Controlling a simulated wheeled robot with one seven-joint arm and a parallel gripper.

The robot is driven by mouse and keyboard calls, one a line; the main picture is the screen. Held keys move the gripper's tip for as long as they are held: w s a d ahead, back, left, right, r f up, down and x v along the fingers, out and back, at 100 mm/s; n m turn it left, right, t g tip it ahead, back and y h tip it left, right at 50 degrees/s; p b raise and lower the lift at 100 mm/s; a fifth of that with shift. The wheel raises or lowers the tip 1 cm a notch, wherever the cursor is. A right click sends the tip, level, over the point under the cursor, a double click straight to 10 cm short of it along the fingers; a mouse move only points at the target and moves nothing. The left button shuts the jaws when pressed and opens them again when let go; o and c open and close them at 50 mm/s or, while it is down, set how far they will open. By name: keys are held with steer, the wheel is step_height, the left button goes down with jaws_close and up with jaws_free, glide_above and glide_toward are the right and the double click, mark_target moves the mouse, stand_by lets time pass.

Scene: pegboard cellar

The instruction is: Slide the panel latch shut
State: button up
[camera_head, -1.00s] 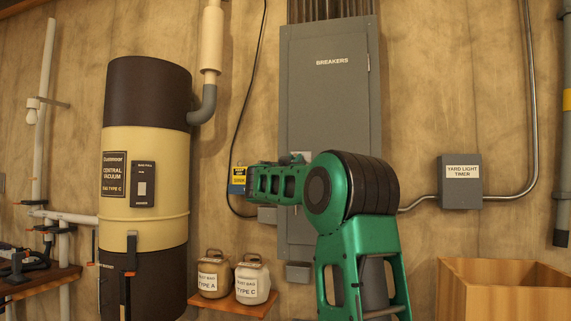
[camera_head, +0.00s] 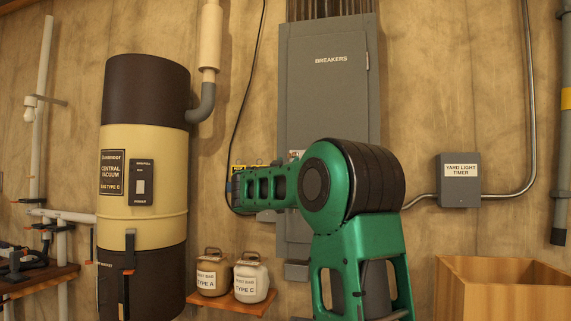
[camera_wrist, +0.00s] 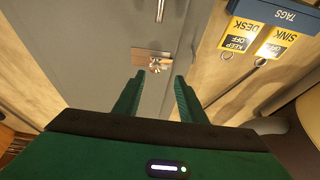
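The grey breaker panel (camera_head: 328,95) is on the wall behind my arm in the head view, and its grey face (camera_wrist: 110,35) fills much of the upper wrist view. A small metal latch plate (camera_wrist: 140,55) with a shiny knob sits on it, just beyond my fingertips. My gripper (camera_wrist: 159,76) is open, its two green fingers apart, with nothing seen between them. The latch appears apart from the fingers, though depth is hard to judge. In the head view my arm hides most of the latch area, and my fingertips cannot be made out.
A blue tag rack (camera_wrist: 275,12) with yellow tags (camera_wrist: 240,37) hangs close to the right in the wrist view. In the head view, the vacuum cylinder (camera_head: 145,90) and two jars on a shelf (camera_head: 235,303) stand left; a timer box (camera_head: 460,190) and wooden bin (camera_head: 490,290) are right.

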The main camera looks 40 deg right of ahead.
steer(key=v, duration=0.5)
steer(key=shift+a, duration=0.2)
stand_by(0.3)
steer(key=s+a+f+n+g+y, duration=0.1)
steer(key=s+a+f+g+y, duration=0.2)
steer(key=f, duration=0.6)
steer(key=s+a+f+n+y, duration=0.1)
steer(key=s+f+y, duration=0.35)
steer(key=f, duration=0.55)
steer(key=s+a+f+n+g+y, duration=0.1)
steer(key=s+a+f+g+y, duration=0.15)
steer(key=s+f, duration=0.45)
steer(key=s+a+f+n+g+y, duration=0.2)
steer(key=s+a+f+g+y, duration=0.4)
steer(key=s+a+f, duration=1.3)
step_height(320, 180, down, 2)
steer(key=s+y, duration=0.2)
steer(key=y, duration=0.1)
steer(key=shift+s+f+n+y, duration=0.15)
steer(key=shift+s+n+y, duration=0.15)
steer(key=shift+y, duration=0.1)
